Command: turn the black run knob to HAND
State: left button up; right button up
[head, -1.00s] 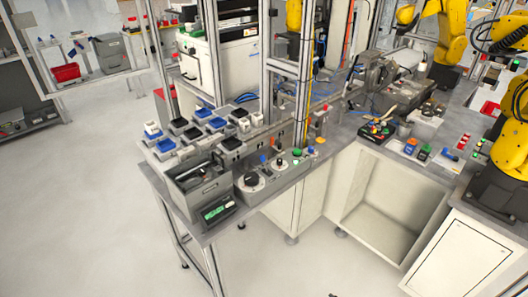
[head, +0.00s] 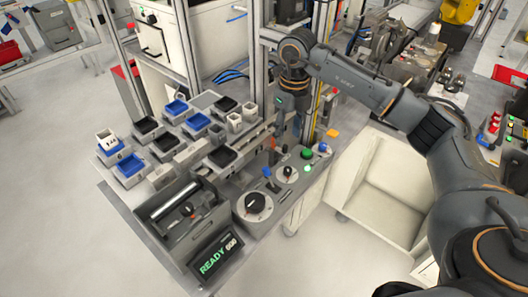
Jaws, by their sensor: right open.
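The control panel stands at the table's front edge in the head view. I cannot read the labels, so I cannot tell which position is HAND. My right gripper (head: 279,143) hangs down from above, open and empty, behind and above the smaller knob, apart from the panel as far as I can tell. Its fingertips are small and dark. My left gripper is out of view.
A display reading READY (head: 216,256), a grey bin (head: 176,226) and small trays lie left. Frame posts rise behind.

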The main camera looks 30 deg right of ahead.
jog(key=p, duration=0.2)
send_over(287, 168)
jog(key=f, duration=0.5)
jog(key=shift+s, duration=0.35)
jog(key=f, duration=0.2)
jog(key=f+p, duration=0.1)
jog(key=f, duration=0.1)
jog(key=f+p, duration=0.1)
jog(key=f, duration=0.2)
jog(key=shift+w, duration=0.3)
jog(key=shift+f, duration=0.5)
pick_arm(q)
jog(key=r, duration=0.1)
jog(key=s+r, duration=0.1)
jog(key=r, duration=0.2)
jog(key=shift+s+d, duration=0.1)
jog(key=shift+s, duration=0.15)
pick_arm(e)
jog(key=shift+c, duration=0.2)
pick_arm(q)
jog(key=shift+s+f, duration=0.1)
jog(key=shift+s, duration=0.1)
pick_arm(e)
grip_shut()
